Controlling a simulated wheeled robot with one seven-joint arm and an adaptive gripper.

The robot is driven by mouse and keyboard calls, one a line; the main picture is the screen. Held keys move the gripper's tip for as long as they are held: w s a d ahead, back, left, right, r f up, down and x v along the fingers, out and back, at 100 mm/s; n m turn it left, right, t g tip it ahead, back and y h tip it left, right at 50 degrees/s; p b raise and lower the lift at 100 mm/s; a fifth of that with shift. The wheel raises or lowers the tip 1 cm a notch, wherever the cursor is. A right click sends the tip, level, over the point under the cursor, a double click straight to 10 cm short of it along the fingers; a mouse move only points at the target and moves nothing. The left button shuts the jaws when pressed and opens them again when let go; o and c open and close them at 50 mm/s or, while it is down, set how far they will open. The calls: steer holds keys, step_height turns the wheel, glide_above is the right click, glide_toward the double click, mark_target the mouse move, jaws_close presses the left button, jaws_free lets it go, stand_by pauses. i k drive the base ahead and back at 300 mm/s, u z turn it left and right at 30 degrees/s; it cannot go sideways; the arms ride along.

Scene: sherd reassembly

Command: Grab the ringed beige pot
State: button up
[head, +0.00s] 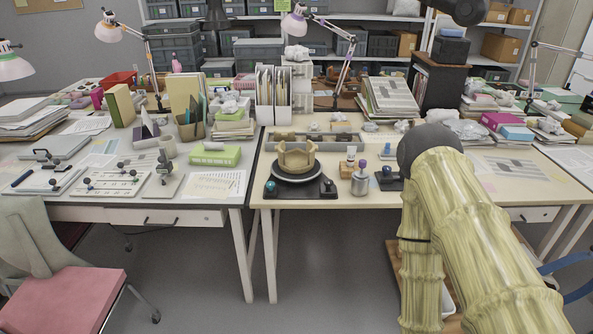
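The beige pot (297,159) stands on a round dark turntable (292,178) near the front edge of the middle table. Its rim looks uneven and broken, with upright pieces around an open top. My arm, in a pale yellow sleeve, fills the lower right of the head view, well to the right of the pot. My gripper cannot be made out in this view.
A small metal bottle (360,180) stands right of the turntable, with a dark stand (389,178) beyond it. A long shallow tray (318,140) lies behind the pot. Upright files (273,95) and a lamp (345,65) stand farther back. A pink-seated chair (70,300) is at lower left.

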mark_target(295, 161)
steer(key=z, duration=0.35)
steer(key=i, duration=0.95)
steer(key=u, duration=0.5)
